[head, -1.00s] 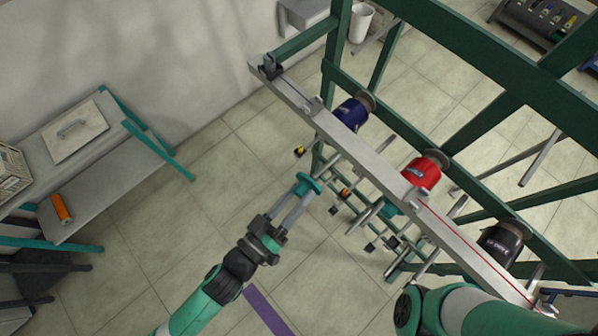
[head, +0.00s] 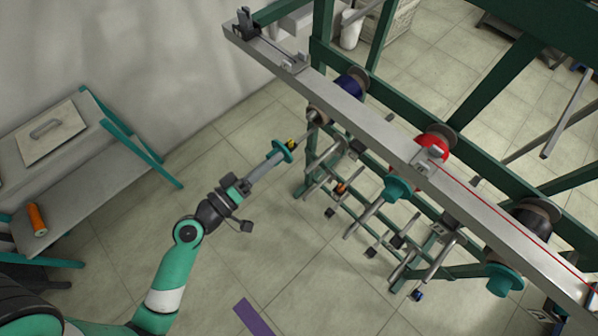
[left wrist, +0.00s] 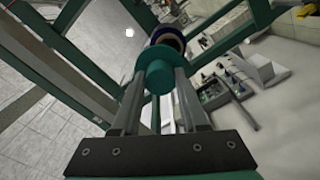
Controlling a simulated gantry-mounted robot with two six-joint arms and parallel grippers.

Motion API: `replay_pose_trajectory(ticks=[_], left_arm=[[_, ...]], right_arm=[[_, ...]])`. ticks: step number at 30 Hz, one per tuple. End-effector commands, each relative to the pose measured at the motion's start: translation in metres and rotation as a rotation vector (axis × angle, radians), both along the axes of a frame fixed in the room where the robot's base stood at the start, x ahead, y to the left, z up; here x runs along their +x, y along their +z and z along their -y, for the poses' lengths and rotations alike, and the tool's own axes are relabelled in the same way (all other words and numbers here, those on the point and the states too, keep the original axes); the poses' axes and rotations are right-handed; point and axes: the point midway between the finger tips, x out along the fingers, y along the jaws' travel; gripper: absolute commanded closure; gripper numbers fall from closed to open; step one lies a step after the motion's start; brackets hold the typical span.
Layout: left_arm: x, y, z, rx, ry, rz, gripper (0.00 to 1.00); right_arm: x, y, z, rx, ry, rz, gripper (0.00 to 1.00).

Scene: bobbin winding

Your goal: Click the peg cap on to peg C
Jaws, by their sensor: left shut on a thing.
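My left gripper (head: 273,158) is shut on a teal peg cap (head: 286,148), a flanged disc held at the fingertips. The cap also shows in the left wrist view (left wrist: 159,62) between the fingers. A blue spool (head: 350,84) sits on the frame behind the grey rail, its brown front end (head: 318,116) showing below the rail with no cap seen on it. The held cap is apart from it, to its lower left. In the left wrist view the spool (left wrist: 168,38) lies just beyond the cap and is partly hidden. No peg letter is readable. My right gripper is out of view.
The grey rail (head: 385,142) crosses above the spools. A red spool (head: 434,142) and a black spool (head: 533,219) have teal caps (head: 397,190) (head: 502,280) in front. Several metal rods project below.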

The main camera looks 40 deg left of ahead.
Motion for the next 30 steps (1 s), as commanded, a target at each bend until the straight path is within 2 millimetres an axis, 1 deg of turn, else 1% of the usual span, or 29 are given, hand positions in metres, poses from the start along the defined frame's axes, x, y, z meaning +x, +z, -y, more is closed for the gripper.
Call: replay_pose_trajectory(ticks=[1, 3, 8, 14, 17, 20, 30], left_arm=[[-0.005, -0.008, -0.012, -0.014, 0.010, 0.005, 1.00], [-0.011, -0.004, -0.019, -0.036, 0.002, 0.004, 1.00], [-0.018, 0.004, -0.024, -0.061, -0.014, 0.001, 1.00], [-0.016, 0.007, -0.023, -0.064, -0.020, -0.002, 1.00], [-0.009, 0.007, -0.023, -0.064, -0.020, -0.002, 1.00], [0.002, 0.008, -0.022, -0.063, -0.021, -0.001, 1.00], [0.050, 0.008, -0.021, -0.063, -0.021, 0.000, 1.00]], right_arm=[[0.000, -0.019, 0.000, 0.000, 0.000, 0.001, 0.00], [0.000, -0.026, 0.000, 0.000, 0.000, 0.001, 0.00], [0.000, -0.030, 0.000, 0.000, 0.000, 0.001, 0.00], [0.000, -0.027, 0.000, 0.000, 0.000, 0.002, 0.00], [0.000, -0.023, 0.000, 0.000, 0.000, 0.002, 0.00], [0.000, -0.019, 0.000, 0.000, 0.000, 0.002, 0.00], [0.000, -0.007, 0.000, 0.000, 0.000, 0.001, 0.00]])
